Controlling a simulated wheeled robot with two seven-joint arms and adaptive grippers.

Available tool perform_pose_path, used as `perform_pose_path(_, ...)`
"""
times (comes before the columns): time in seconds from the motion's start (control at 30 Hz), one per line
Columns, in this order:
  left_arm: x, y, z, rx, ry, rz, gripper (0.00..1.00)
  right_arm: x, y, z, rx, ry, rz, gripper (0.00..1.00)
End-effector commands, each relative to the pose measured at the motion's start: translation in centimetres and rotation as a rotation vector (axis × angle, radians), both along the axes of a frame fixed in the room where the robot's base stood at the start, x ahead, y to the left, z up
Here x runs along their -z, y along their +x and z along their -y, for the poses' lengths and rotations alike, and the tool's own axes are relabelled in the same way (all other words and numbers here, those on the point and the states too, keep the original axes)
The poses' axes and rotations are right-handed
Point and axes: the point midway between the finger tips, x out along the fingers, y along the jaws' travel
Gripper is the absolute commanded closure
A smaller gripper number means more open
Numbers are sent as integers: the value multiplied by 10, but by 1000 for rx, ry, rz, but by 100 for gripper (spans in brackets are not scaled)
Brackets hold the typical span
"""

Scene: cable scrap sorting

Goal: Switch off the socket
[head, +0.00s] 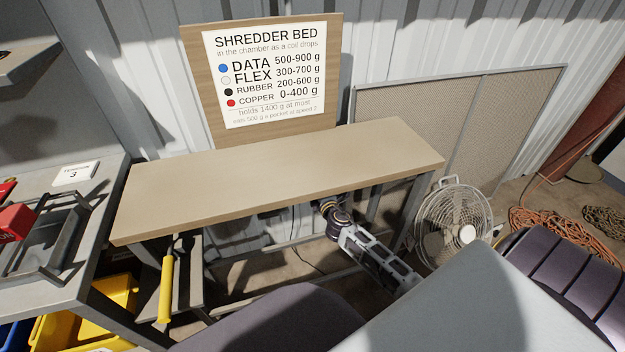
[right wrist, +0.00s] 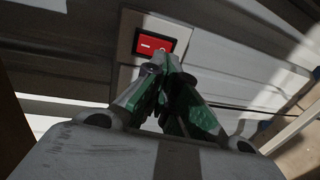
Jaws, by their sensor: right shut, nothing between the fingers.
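In the right wrist view a red rocker switch (right wrist: 147,43) in a dark frame sits on a pale socket plate (right wrist: 181,27) on the wall. The switch has a white dash on its left and a round mark on its right. My right gripper (right wrist: 166,62) is shut and empty, with its green fingertips just below the switch's right half. I cannot tell whether they touch it. The fingers hide the lower part of the plate. In the head view my right arm reaches under the bench, and the switch and fingers are hidden. My left gripper is not in view.
The wooden bench top (head: 280,172) covers the space where my right arm reaches. A fan (head: 453,222) stands right of the bench, near orange cable coils (head: 560,232). A sign board (head: 265,75) stands behind the bench. A yellow handle (head: 166,290) is below its left end.

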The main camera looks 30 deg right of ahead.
Motion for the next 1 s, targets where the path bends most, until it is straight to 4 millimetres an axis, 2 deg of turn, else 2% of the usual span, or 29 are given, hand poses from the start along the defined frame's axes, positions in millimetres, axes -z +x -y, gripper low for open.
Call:
perform_pose_path(0.3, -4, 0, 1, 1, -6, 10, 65, 3, 24, 6, 0, -1, 2, 100)
perform_pose_path(0.5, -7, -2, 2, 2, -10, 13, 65, 5, 33, 8, 0, 0, 1, 100)
perform_pose_path(1.0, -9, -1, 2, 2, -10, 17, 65, 6, 36, 9, 0, 0, 1, 100)
